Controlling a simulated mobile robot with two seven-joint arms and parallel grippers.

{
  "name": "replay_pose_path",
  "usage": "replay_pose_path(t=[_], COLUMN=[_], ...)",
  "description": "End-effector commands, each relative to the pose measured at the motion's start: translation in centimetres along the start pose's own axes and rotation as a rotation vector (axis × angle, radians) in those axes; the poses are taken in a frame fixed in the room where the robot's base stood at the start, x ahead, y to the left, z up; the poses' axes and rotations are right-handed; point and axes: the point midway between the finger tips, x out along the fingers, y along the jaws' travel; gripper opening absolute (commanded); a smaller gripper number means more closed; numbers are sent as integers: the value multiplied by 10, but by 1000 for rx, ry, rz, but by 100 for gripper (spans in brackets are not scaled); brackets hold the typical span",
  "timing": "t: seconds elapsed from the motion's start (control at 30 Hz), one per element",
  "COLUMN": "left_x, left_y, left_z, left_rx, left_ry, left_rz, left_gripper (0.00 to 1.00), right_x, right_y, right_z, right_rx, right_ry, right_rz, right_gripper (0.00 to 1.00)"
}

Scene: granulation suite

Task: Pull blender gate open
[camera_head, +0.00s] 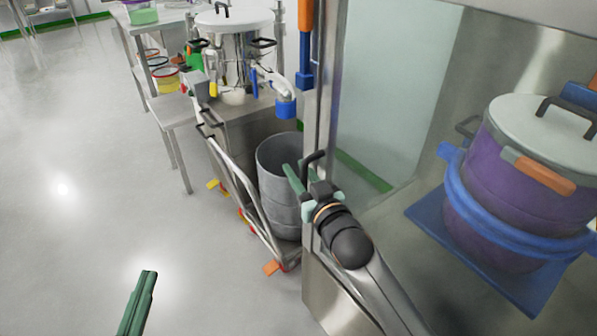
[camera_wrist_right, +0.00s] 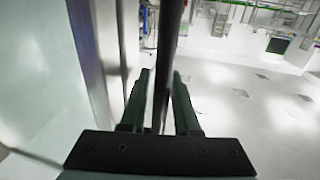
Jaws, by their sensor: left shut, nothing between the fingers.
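The blender gate (camera_head: 395,75) is a clear panel in a steel frame, at the middle right of the head view. Its dark bar handle (camera_head: 313,158) stands on the near frame post. My right gripper (camera_head: 296,180) is at this handle, its green fingers on either side of it. In the right wrist view the dark bar (camera_wrist_right: 168,60) runs between the fingers, with a slim gap on at least one side; contact is unclear. Behind the gate frame sits a purple vessel (camera_head: 490,165) with blue bands and a pale lid. My left gripper (camera_head: 148,275) is shut and empty over the floor, lower left.
A cart (camera_head: 232,105) carrying a steel pot (camera_head: 232,50) stands left of the gate, with a grey bin (camera_head: 275,165) close to the gate post. Steel tables (camera_head: 172,110) stand farther back. The floor (camera_head: 70,190) at left is clear.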

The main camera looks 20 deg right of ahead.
Motion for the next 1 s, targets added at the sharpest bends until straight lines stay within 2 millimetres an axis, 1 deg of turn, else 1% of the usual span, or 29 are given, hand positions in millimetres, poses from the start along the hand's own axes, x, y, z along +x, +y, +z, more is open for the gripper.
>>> replay_pose_path(t=[0.13, 0.17, 0.4, 1.0], left_x=[0, 0, 0, 0], left_y=[0, 0, 0, 0], left_z=[0, 0, 0, 0], left_rx=[1, 1, 0, 0], left_ry=[0, 0, -1, -2], left_rz=[0, 0, 0, 0], left_gripper=[0, 0, 0, 0], right_x=[0, 0, 0, 0], right_y=[0, 0, 0, 0], right_z=[0, 0, 0, 0], right_rx=[0, 0, 0, 0], right_ry=[0, 0, 0, 0], right_rz=[0, 0, 0, 0], right_gripper=[30, 28, 1, 0])
